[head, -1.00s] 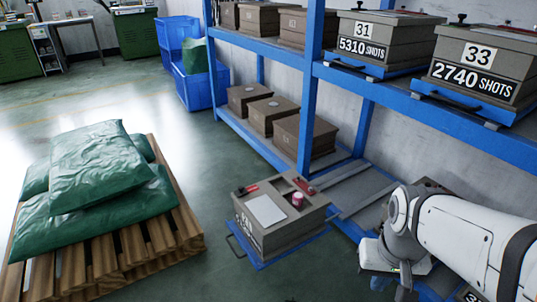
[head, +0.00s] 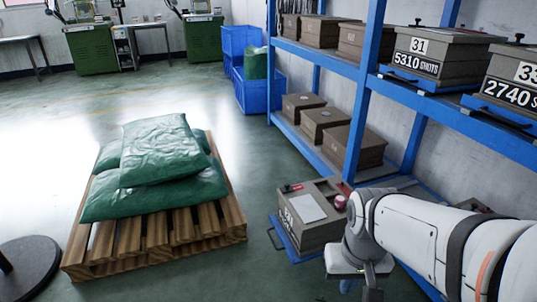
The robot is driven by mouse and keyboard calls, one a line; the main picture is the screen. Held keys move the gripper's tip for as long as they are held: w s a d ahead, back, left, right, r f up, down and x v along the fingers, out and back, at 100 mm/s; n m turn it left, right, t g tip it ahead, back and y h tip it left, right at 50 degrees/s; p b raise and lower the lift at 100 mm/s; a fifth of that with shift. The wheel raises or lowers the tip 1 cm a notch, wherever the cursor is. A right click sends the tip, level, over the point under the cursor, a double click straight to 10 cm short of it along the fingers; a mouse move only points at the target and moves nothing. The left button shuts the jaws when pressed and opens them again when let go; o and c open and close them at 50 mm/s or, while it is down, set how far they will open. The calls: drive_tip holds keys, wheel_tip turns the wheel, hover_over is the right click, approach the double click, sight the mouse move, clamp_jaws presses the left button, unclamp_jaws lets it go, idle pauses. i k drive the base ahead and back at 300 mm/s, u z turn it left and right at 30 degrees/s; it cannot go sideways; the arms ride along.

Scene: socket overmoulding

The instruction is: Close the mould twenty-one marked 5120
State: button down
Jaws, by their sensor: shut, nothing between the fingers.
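No mould with a readable 21 or 5120 shows. A grey-brown mould box (head: 321,234) stands low on a pulled-out blue tray (head: 283,240) at the foot of the rack. Its side lettering is too slanted to read. My arm hides the box's right part.
The blue rack (head: 356,140) holds several moulds, including 31 marked 5310 (head: 420,58) and 33 (head: 512,90). A wooden pallet (head: 215,225) with green sacks (head: 158,155) stands at left. Blue bins (head: 252,92) stand behind.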

sight(307, 220)
drive_tip(key=u, duration=0.15)
drive_tip(key=i, duration=1)
